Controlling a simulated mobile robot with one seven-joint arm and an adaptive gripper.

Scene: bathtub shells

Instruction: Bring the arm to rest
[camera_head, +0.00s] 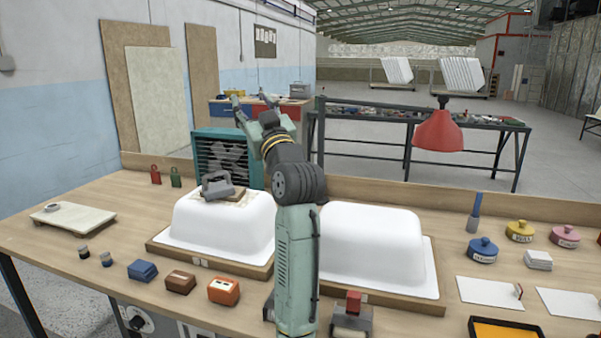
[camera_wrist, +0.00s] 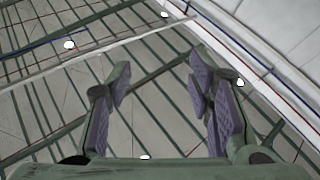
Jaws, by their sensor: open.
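My gripper (camera_head: 254,102) is raised above the back of the workbench, its fingers spread and pointing up and away. In the wrist view my gripper (camera_wrist: 160,105) shows two purple-padded fingers wide apart with nothing between them. Behind the fingers that view shows the roof beams and a pale wall. My arm rises in the middle of the head view, between two white bathtub shells. The left shell (camera_head: 205,235) lies upside down on a wooden board. The right shell (camera_head: 375,245) lies the same way, partly hidden by my arm.
A grey-handled tool (camera_head: 217,184) sits on a patch on the left shell. A teal fan unit (camera_head: 208,155) stands close behind, below my gripper. A red lamp (camera_head: 438,131) hangs at the right. Blue, brown and orange blocks (camera_head: 224,290) line the front. Coloured pots (camera_head: 483,250) stand at the right.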

